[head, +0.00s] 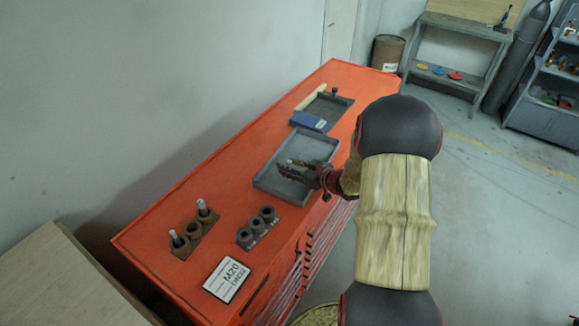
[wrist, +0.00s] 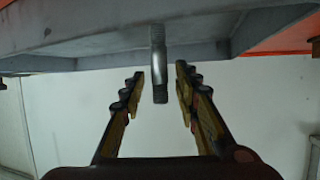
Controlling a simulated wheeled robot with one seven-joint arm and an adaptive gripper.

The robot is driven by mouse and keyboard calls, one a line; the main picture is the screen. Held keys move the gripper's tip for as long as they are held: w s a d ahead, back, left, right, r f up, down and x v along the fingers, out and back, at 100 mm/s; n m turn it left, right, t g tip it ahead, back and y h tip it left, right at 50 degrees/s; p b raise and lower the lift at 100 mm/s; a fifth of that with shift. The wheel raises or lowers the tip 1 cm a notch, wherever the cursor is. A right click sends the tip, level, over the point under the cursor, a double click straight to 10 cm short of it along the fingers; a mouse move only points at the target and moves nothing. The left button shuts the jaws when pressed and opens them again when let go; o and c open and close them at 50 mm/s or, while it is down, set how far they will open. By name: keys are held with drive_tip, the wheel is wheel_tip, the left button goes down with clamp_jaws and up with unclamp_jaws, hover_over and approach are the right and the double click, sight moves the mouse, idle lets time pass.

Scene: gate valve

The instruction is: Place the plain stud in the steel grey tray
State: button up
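The steel grey tray (head: 262,181) lies on the red cabinet top. My gripper (head: 291,169) is over this tray, reaching in from the right. In the wrist view, the stud (wrist: 159,64) stands between my two open fingers (wrist: 159,76), with a visible gap on each side. It has threaded ends and a smooth grey middle. One end overlaps the tray (wrist: 100,43) in that view; I cannot tell whether it touches the tray floor. In the head view the stud is mostly hidden by my gripper.
A brown block (head: 193,231) holds two pale studs; its middle hole looks empty. A dark block (head: 257,228) with three holes and an M20 sign (head: 227,279) are nearer. Beyond the tray are a blue box (head: 308,122) and a second tray (head: 337,107).

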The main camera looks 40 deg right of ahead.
drive_tip(key=p+v, duration=0.2)
drive_tip(key=v, duration=1)
drive_tip(key=w+r+g+h, duration=0.2)
drive_tip(key=w+r+h, duration=0.25)
drive_tip(key=r, duration=0.45)
drive_tip(key=s+a+r+m+g+h, duration=0.2)
drive_tip(key=a+r, duration=0.4)
drive_tip(key=r, duration=0.2)
drive_tip(key=s+a+g+y, duration=0.2)
drive_tip(key=s+a, duration=0.7)
drive_tip(key=a, duration=0.2)
drive_tip(key=s+a+r+g+y, duration=0.1)
drive_tip(key=s+a+y, duration=0.2)
drive_tip(key=s+a, duration=0.6)
drive_tip(key=a, duration=0.2)
drive_tip(key=shift+a+r+n+g, duration=0.2)
drive_tip(key=shift+a+n+g, duration=0.15)
drive_tip(key=shift+n+g, duration=0.05)
drive_tip(key=shift+s, duration=0.1)
